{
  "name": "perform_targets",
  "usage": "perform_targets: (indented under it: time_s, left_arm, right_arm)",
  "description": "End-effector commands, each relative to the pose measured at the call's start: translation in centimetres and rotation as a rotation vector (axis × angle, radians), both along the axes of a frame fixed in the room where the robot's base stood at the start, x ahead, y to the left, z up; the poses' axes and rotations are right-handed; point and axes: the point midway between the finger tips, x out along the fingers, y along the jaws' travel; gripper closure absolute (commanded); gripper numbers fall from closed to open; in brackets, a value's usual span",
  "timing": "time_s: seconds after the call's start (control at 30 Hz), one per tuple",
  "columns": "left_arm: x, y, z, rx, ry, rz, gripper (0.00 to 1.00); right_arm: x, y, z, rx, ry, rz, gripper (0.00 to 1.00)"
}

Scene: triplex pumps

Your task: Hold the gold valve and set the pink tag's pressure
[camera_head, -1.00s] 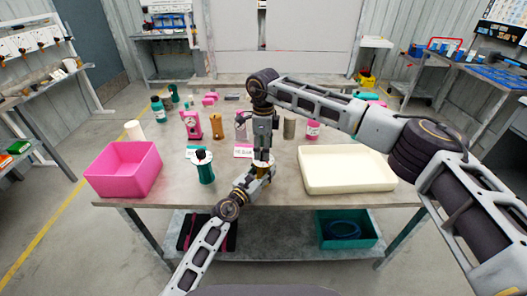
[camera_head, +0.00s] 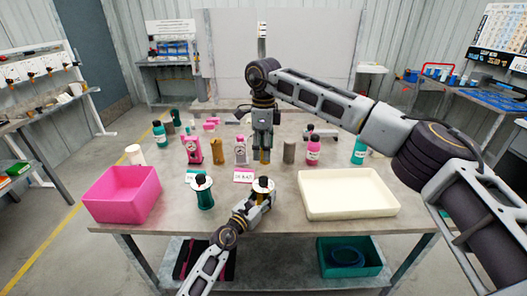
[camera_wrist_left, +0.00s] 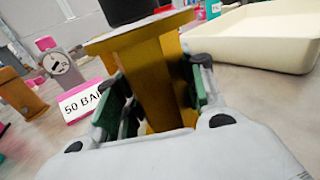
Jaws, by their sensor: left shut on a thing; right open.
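The gold valve with a black knob on top (camera_head: 263,183) stands upright near the table's front middle. My left gripper (camera_head: 258,201) is shut around its gold body, which fills the left wrist view (camera_wrist_left: 150,80). My right gripper (camera_head: 263,158) is open and empty, pointing down just behind and above the black knob, apart from it. A pink-edged tag (camera_head: 243,177) lies left of the gold valve; in the left wrist view it reads "50 BA", with the end hidden (camera_wrist_left: 80,100). A grey gauge (camera_head: 240,152) with a white dial stands behind the tag.
A green valve (camera_head: 204,196) stands left of the gold one. A pink bin (camera_head: 121,197) is at the left and a cream tray (camera_head: 348,195) at the right. A pink gauge (camera_head: 192,150), a brown cylinder (camera_head: 217,151) and several bottles stand behind.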

Motion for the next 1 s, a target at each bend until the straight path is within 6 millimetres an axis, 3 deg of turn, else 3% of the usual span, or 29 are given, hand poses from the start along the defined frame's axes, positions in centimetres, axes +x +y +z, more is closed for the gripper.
perform_targets:
  time_s: [0.27,0.3,0.47,1.0]
  left_arm:
    - [0.00,0.01,-0.03,0.001,0.001,0.000,0.97]
    - [0.00,0.01,-0.03,0.001,0.001,0.000,0.56]
    - [0.00,0.01,-0.03,0.000,0.000,0.000,0.36]
    - [-0.41,0.30,-0.10,0.000,0.001,0.000,0.35]
  right_arm:
    - [0.00,0.01,-0.01,0.000,0.000,0.000,0.47]
    - [0.00,0.01,-0.02,0.000,0.000,0.000,0.47]
    - [-0.01,0.01,-0.03,0.000,0.000,0.000,0.47]
    - [0.00,0.00,-0.03,0.000,0.000,0.000,0.47]
